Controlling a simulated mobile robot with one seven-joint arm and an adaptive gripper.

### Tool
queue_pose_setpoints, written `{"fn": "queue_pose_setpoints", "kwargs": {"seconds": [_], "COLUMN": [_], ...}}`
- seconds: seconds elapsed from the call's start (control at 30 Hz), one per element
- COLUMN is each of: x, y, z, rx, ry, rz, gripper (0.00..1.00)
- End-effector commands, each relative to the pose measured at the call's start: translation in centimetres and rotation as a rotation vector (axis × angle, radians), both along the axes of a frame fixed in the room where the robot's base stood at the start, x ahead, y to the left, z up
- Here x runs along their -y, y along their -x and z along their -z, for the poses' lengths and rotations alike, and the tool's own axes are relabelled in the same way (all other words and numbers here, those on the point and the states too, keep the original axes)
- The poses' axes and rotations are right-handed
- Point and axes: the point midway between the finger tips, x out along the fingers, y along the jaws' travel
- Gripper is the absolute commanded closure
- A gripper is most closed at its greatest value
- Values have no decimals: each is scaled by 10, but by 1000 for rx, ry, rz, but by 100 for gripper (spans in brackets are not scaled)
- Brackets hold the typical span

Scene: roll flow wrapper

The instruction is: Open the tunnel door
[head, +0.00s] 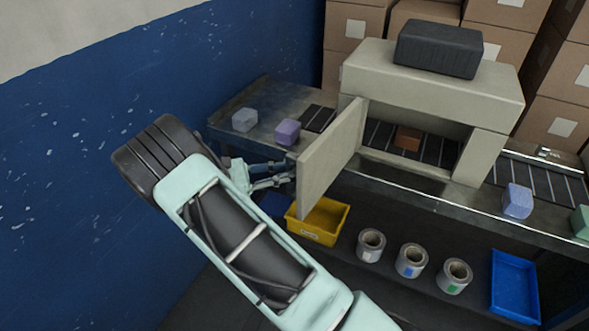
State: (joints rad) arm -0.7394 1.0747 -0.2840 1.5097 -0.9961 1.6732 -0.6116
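The tunnel door (328,160) is a flat beige panel on the left side of the beige tunnel (435,82). It stands swung out from the tunnel front, and the opening behind it is exposed. A brown-orange block (407,138) sits on the dark rollers inside. My gripper (288,174) is at the left of the door, near its outer face and lower part. Its two fingers look apart, with nothing seen between them. The fingertips are close to the panel; I cannot tell whether they touch it.
A grey block (244,120) and a purple block (287,132) lie on the left table end. A yellow bin (318,222), several rolls (411,261) and a blue tray (515,286) lie below the conveyor. A blue wall (60,180) is close on the left.

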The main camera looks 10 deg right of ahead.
Motion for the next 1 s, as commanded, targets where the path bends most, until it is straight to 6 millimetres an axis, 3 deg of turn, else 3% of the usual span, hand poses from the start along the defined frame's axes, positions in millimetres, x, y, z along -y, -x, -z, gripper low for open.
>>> {"fn": "queue_pose_setpoints", "kwargs": {"seconds": [0.03, 0.5, 0.53, 0.67, 1.0], "x": [-8, -8, -8, -8, -8], "y": [4, 3, 3, 3, 2], "z": [3, 3, 3, 3, 3], "rx": [-6, -7, -7, -7, -6], "ry": [-7, -8, -8, -8, -9], "rz": [-4, -4, -4, -4, -6], "gripper": [100, 100, 83, 70, 70]}}
